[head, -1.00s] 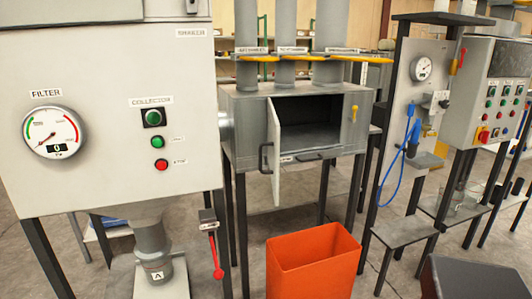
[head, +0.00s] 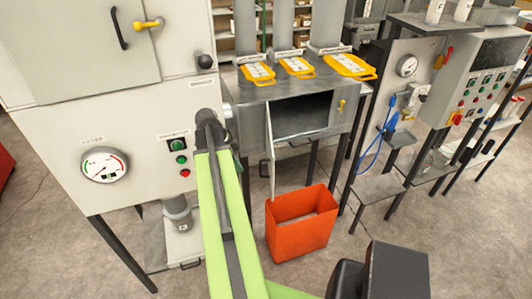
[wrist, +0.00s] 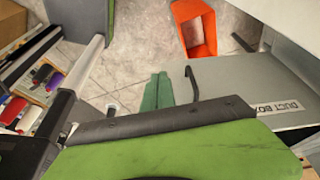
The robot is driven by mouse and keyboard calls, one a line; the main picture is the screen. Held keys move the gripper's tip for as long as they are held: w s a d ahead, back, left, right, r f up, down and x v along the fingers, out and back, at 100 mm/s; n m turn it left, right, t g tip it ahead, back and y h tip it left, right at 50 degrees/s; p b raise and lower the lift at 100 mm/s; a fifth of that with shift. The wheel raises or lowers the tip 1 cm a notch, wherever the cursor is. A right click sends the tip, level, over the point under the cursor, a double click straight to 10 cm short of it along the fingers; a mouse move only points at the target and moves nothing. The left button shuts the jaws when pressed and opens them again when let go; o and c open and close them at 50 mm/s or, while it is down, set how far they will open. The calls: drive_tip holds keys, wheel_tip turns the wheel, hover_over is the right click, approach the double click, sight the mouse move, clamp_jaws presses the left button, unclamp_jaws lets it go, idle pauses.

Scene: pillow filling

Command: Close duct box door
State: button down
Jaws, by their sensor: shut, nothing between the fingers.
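The grey duct box (head: 262,100) stands at the middle of the head view with its front opening dark and uncovered. Its door (head: 271,150) is swung open and projects from the left side of the opening. In the wrist view, a grey panel (wrist: 235,85) carries a black handle (wrist: 192,84), and a DUCT BOX label (wrist: 281,108) shows at right. My gripper (wrist: 157,82) is shut and empty, its dark green fingers just left of the handle, apparently apart from it. In the head view my arm mostly hides the gripper.
An orange bin (head: 302,238) stands on the floor below the open door; it also shows in the wrist view (wrist: 194,30). A white filter cabinet (head: 65,145) is at left. Yellow-handled slide gates (head: 298,67) sit above the box. A control panel (head: 485,75) stands at right.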

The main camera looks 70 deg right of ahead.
drive_tip(key=s+d+f+m+b, duration=0.1)
drive_tip(key=s+d+f+b, duration=0.3)
drive_tip(key=s+f+b, duration=0.3)
drive_tip(key=shift+s+d+b, duration=0.25)
drive_tip(key=shift+s+b, duration=0.65)
drive_tip(key=shift+s, duration=0.3)
drive_tip(key=shift+f, duration=0.1)
